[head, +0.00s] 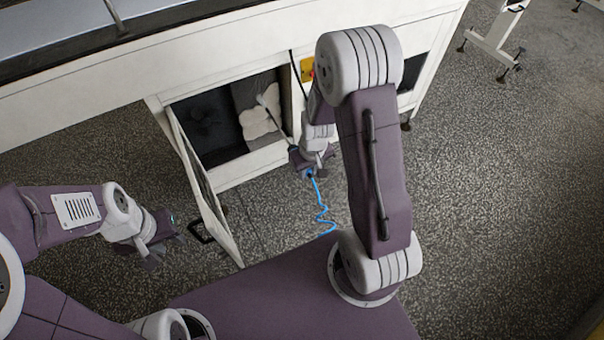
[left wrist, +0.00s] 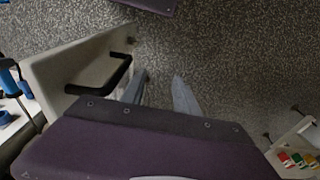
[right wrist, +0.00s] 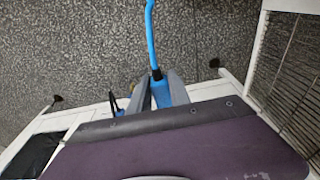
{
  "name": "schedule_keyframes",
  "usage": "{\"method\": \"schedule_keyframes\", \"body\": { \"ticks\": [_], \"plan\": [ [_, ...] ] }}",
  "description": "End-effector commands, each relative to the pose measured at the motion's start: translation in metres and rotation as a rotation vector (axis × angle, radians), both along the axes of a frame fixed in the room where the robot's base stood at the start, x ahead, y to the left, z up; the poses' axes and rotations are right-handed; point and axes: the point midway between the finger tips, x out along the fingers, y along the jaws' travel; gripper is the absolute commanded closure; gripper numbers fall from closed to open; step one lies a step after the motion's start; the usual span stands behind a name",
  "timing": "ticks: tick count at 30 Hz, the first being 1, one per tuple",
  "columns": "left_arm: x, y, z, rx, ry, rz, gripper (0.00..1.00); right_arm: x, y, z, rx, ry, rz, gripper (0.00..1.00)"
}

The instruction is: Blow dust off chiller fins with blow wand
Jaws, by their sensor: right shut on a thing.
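The blow wand has a blue handle (right wrist: 160,92) and a thin dark tube (head: 277,119) that reaches into the open cabinet bay. Its tip lies at a white dust patch (head: 259,123) on the grey chiller fins (head: 246,92). I cannot tell whether the tip touches. My right gripper (head: 312,170) is shut on the wand handle in front of the bay; the handle shows between its fingers (right wrist: 160,90) in the right wrist view. My left gripper (head: 142,257) is open and empty, left of the open door; its fingers (left wrist: 159,90) stand apart in the left wrist view.
The bay's white door (head: 205,190) stands open toward me, with a black handle (head: 200,233) near my left gripper. A yellow panel (head: 307,69) is right of the bay. Speckled floor (head: 490,200) is free at right.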

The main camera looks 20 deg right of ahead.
Motion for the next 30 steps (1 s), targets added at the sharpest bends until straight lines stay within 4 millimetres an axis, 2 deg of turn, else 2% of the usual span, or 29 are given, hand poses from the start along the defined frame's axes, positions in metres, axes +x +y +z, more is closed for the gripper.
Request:
{"method": "schedule_keyframes", "body": {
  "ticks": [18,30],
  "plan": [
    [0.000,0.000,-0.013,0.000,0.000,0.000,0.64,0.003,-0.037,0.000,0.000,-0.001,-0.002,1.00],
    [0.000,0.000,-0.013,0.000,0.000,0.000,0.64,0.003,-0.040,0.000,0.000,-0.001,0.001,1.00]
  ]
}}
